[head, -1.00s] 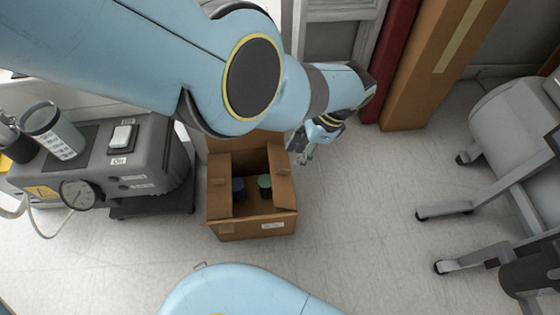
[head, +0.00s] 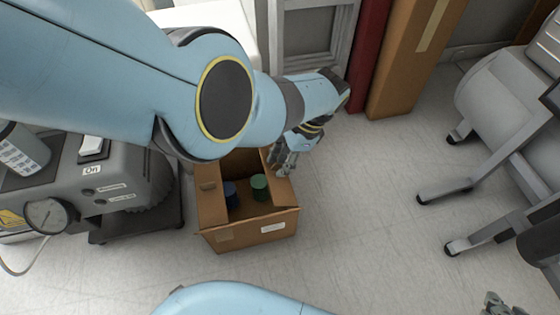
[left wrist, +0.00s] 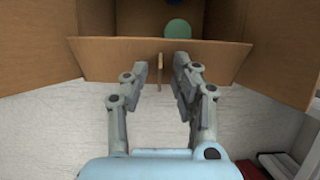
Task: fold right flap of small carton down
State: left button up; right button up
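The small open-topped carton (head: 245,233) stands on the floor in the head view. Its right flap (head: 282,192) is at the carton's right side, partly behind my left gripper. My left gripper (head: 279,170) is at the carton's right rear, close to that flap. In the left wrist view, the two fingers (left wrist: 160,66) are apart, on either side of a thin upright tab (left wrist: 160,77) on the flap (left wrist: 105,57); contact is not clear. In the head view, a small part of my right gripper (head: 494,304) shows at the lower right corner; its fingers are unclear.
Inside the carton are a green-topped item (head: 259,186) and a blue one (head: 230,194). A grey compressor (head: 110,190) stands to the left.

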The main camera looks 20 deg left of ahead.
aim_at(271, 168)
pick_arm(q)
jog(key=shift+c, duration=0.4)
grip_shut()
pick_arm(e)
jog(key=shift+r, duration=0.1)
